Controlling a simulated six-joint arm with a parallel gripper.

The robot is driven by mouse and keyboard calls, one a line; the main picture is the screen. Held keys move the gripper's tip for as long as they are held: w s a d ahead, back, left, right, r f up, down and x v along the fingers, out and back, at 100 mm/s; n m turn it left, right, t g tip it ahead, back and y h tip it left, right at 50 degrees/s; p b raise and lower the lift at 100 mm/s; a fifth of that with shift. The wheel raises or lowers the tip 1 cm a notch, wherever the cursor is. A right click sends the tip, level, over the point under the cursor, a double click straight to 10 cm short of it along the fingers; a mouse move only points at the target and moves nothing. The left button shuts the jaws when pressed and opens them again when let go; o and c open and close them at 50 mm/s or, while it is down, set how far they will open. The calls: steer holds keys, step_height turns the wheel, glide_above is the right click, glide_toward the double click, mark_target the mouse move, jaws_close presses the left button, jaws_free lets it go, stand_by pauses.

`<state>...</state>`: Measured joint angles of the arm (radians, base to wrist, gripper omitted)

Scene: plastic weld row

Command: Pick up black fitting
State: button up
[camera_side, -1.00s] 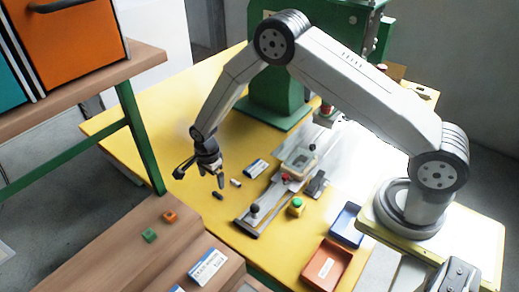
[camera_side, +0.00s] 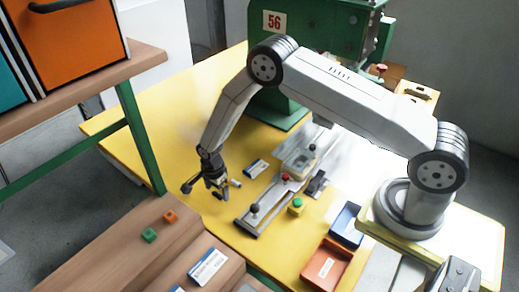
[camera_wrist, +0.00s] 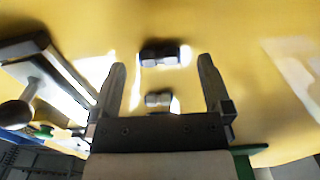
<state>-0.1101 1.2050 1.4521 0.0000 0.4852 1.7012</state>
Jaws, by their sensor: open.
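The black fitting (camera_wrist: 160,52) lies on the yellow table in the wrist view, between the tips of my gripper's fingers. It looks short and dark, with a bright glare patch around it. My gripper (camera_wrist: 162,66) is open, with one finger on each side of the fitting. No contact shows, and the height gap is hard to judge.
A grey fitting (camera_side: 235,183) lies close beside my gripper and also shows in the wrist view (camera_wrist: 158,99). A slide rail (camera_side: 246,226) with a knob (camera_side: 254,208) stands to the right. Wooden steps (camera_side: 150,255) stand in front.

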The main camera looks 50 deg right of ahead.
steer(key=shift+f, duration=0.6)
steer(key=c, duration=1.3)
steer(key=shift+c, duration=0.2)
steer(key=shift+r, duration=0.15)
